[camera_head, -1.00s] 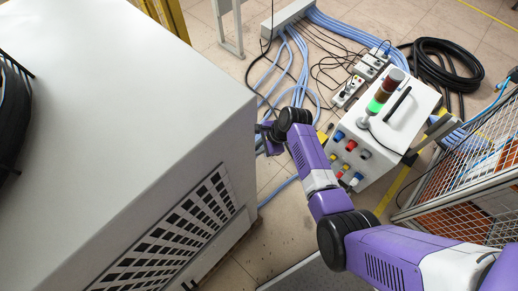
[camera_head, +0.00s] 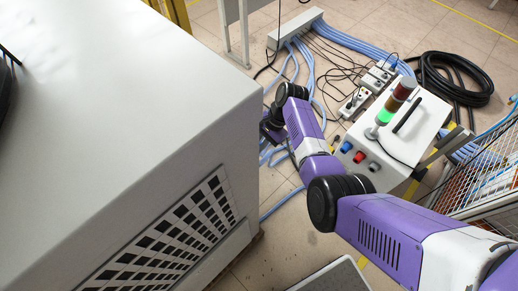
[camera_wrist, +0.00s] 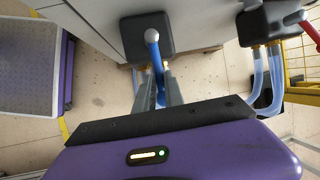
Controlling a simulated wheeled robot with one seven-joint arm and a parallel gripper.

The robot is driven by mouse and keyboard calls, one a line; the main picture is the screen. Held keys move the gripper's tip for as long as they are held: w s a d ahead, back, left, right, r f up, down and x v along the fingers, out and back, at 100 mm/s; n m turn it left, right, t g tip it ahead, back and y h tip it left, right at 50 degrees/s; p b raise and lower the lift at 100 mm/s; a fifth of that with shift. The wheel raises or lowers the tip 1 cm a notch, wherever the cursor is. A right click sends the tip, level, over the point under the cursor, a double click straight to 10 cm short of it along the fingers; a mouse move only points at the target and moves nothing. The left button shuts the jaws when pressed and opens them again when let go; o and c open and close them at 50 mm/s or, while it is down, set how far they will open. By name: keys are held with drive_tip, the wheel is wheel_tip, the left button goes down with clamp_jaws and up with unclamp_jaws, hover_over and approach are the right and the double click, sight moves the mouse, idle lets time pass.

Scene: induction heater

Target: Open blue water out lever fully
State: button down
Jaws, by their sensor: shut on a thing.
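The blue lever (camera_wrist: 153,50) shows in the wrist view, running from a white rounded pivot on a dark square block (camera_wrist: 134,38) down between my fingers. My gripper (camera_wrist: 158,80) is shut on the lever, with one finger on each side of it. The lower part of the lever is partly hidden between the fingers. In the head view my gripper (camera_head: 268,132) is beside the right side of the large grey cabinet (camera_head: 130,110). The lever cannot be made out there.
A second dark block with a red lever (camera_wrist: 311,35) and light blue hoses (camera_wrist: 258,80) is at right in the wrist view. A white control box (camera_head: 405,130) with a signal light stands right of my arm. Hoses and cables cover the floor behind.

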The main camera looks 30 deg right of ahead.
idle(0.4)
drive_tip(key=c, duration=1.4)
unclamp_jaws()
drive_tip(key=shift+c, duration=0.2)
drive_tip(key=shift+r, duration=0.1)
drive_tip(key=p+v, duration=0.1)
drive_tip(key=v, duration=0.6)
drive_tip(key=shift+r, duration=0.3)
drive_tip(key=shift+w+d, duration=0.1)
